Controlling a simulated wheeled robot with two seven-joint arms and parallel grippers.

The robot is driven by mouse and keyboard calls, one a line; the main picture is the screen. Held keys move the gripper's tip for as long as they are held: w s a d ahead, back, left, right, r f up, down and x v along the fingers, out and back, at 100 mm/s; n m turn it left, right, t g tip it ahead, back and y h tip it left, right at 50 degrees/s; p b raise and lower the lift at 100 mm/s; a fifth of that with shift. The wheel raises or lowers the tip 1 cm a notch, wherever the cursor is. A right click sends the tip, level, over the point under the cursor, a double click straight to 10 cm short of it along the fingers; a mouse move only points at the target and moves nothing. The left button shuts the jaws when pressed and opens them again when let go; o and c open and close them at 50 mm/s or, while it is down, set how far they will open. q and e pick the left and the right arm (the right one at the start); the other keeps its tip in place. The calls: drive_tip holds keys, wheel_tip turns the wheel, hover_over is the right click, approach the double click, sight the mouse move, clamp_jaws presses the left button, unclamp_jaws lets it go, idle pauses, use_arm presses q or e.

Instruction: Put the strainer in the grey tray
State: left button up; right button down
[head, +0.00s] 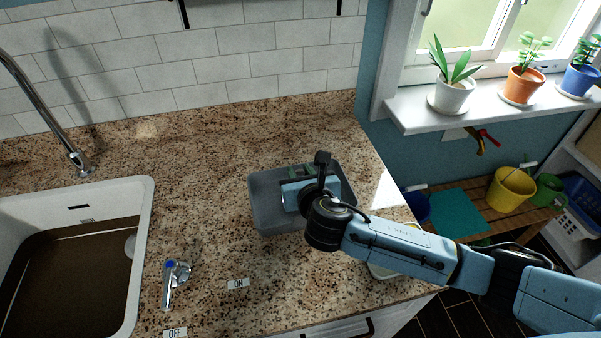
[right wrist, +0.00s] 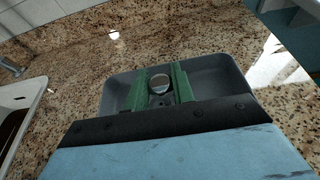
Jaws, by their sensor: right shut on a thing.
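The grey tray (head: 262,212) lies on the granite counter near its right end. My right gripper (head: 304,171) is over the tray in the head view, mostly hidden by its own wrist. In the right wrist view its green fingers (right wrist: 161,82) are shut on a small round metallic thing, seemingly the strainer (right wrist: 160,84). The grey tray (right wrist: 116,92) shows behind and around the fingers. I cannot tell whether the strainer touches the tray floor. My left gripper is not in view.
A white sink (head: 143,235) with brown muddy water is at the left. A pale dish (head: 385,270) is partly hidden under my right arm.

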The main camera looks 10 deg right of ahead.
drive_tip(key=c, duration=1.2)
unclamp_jaws()
drive_tip(key=shift+f, duration=0.1)
drive_tip(key=shift+r, duration=0.2)
drive_tip(key=p+v, duration=0.1)
drive_tip(key=v, duration=1.1)
